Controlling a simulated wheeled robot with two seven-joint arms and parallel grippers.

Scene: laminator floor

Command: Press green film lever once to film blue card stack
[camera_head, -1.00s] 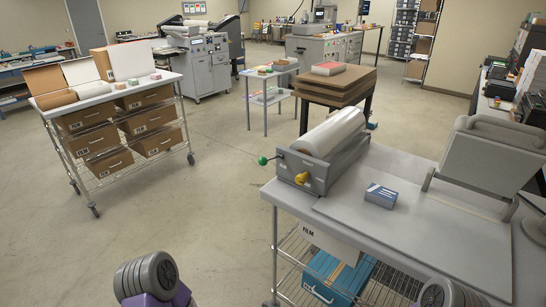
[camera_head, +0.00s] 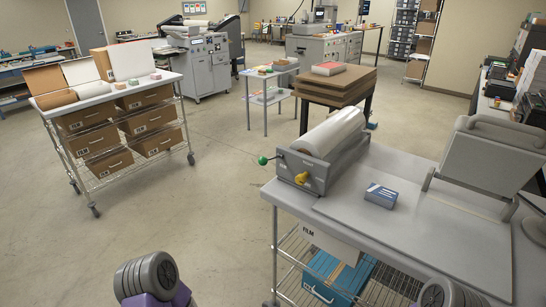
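The green film lever (camera_head: 263,160) is a small green ball on a short rod at the left end of the laminator (camera_head: 320,177). A yellow knob (camera_head: 301,178) sits beside it on the grey end plate. A clear-white film roll (camera_head: 334,131) lies in the laminator. The blue card stack (camera_head: 381,196) rests on the grey table top, right of the laminator and apart from it. Only upper parts of my two arms show at the bottom edge. Neither gripper is in view.
The laminator table (camera_head: 445,240) fills the right front, with a blue bin (camera_head: 330,280) on its wire shelf. A wheeled cart (camera_head: 88,102) with cardboard boxes stands at the left. A table with stacked boards (camera_head: 336,85) is behind. The floor (camera_head: 215,180) between is clear.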

